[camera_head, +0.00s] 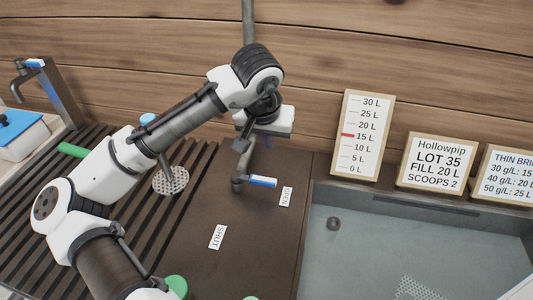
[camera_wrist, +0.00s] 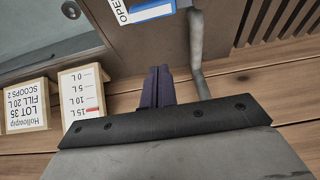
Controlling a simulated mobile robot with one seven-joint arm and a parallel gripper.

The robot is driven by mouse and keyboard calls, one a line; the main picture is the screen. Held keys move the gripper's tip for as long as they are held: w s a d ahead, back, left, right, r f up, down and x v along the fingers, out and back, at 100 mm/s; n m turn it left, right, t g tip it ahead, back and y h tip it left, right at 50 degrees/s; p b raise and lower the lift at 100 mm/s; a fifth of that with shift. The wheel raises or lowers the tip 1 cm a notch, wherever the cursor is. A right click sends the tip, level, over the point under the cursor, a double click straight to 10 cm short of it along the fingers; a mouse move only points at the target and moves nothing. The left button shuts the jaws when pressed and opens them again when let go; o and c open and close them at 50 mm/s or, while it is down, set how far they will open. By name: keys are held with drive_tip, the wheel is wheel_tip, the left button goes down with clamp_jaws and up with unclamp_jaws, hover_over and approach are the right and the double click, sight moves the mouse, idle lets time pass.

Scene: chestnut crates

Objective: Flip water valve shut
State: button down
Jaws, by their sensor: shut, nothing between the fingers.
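The water valve (camera_head: 238,184) stands on the brown counter at the foot of a grey pipe. Its blue lever (camera_head: 262,182) points right, towards the OPEN label (camera_head: 286,196). The SHUT label (camera_head: 217,237) lies on the counter nearer the front. In the wrist view the blue lever (camera_wrist: 152,12) and part of the OPEN label (camera_wrist: 122,10) show at the top edge. My gripper (camera_head: 266,141) is above and behind the lever, apart from it. In the wrist view its dark fingers (camera_wrist: 157,72) are together and empty, beside the grey pipe (camera_wrist: 197,45).
A grey sink (camera_head: 430,235) lies to the right. A litre scale board (camera_head: 362,134) and a Hollowpip card (camera_head: 436,164) stand behind it. A slatted drainboard (camera_head: 110,215) and a perforated scoop (camera_head: 171,180) are left. The counter between the valve and SHUT label is clear.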

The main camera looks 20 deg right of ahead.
sight(253, 179)
drive_tip(key=x, duration=0.8)
drive_tip(key=shift+f+p, duration=0.3)
drive_tip(key=shift+p, duration=0.05)
drive_tip(key=shift+s+a+f, duration=0.2)
drive_tip(key=shift+s+a+f+p, duration=0.1)
drive_tip(key=shift+s+a+p, duration=0.2)
drive_tip(key=shift+s+a, duration=0.25)
drive_tip(key=shift+s+a+p, duration=0.25)
drive_tip(key=shift+s+a, duration=0.05)
drive_tip(key=shift+s, duration=0.5)
